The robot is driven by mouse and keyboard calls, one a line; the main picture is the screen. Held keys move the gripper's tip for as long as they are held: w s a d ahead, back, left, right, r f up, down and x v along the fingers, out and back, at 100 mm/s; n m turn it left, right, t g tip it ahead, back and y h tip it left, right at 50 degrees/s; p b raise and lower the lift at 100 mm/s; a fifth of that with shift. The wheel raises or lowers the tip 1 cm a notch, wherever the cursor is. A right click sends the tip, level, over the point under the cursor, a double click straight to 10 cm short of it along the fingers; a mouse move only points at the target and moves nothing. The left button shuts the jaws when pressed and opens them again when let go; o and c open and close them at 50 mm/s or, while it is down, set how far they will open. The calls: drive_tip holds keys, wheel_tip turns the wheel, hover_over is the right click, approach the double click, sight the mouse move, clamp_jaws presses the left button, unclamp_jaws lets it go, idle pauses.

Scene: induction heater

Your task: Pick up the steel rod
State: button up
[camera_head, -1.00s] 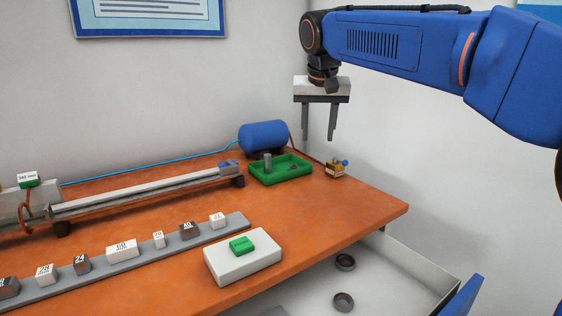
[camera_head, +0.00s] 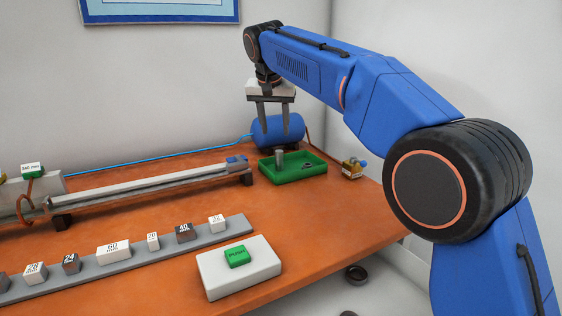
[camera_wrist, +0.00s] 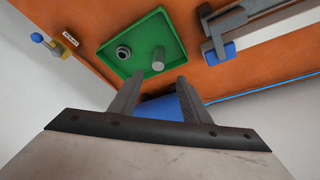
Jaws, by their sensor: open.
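The steel rod (camera_head: 279,160) is a short grey cylinder standing upright in the green tray (camera_head: 305,177) at the back right of the table. It also shows in the wrist view (camera_wrist: 158,60), near the tray's middle, with a dark ring (camera_wrist: 124,52) beside it. My gripper (camera_head: 274,140) is open and empty, above and behind the tray in the head view. In the wrist view its two fingers (camera_wrist: 160,88) point toward the tray, and the rod shows just beyond and between the fingertips, apart from them.
A blue cylinder tank (camera_head: 276,131) stands behind the tray. A long rail (camera_head: 150,183) lies left of it, and a small brass valve (camera_head: 352,168) is to the right. A push-button box (camera_head: 240,272) and a strip of numbered blocks (camera_head: 135,258) are in front.

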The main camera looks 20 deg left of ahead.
sight(279, 159)
drive_tip(key=x, duration=0.9)
drive_tip(key=shift+s, duration=0.1)
drive_tip(key=shift+s+x, duration=0.1)
drive_tip(key=shift+x, duration=1.25)
drive_tip(key=shift+s+x, duration=0.15)
drive_tip(key=shift+x, duration=1.15)
drive_tip(key=shift+d+f, duration=0.1)
drive_tip(key=shift+d, duration=0.1)
drive_tip(key=shift+c, duration=0.6)
clamp_jaws()
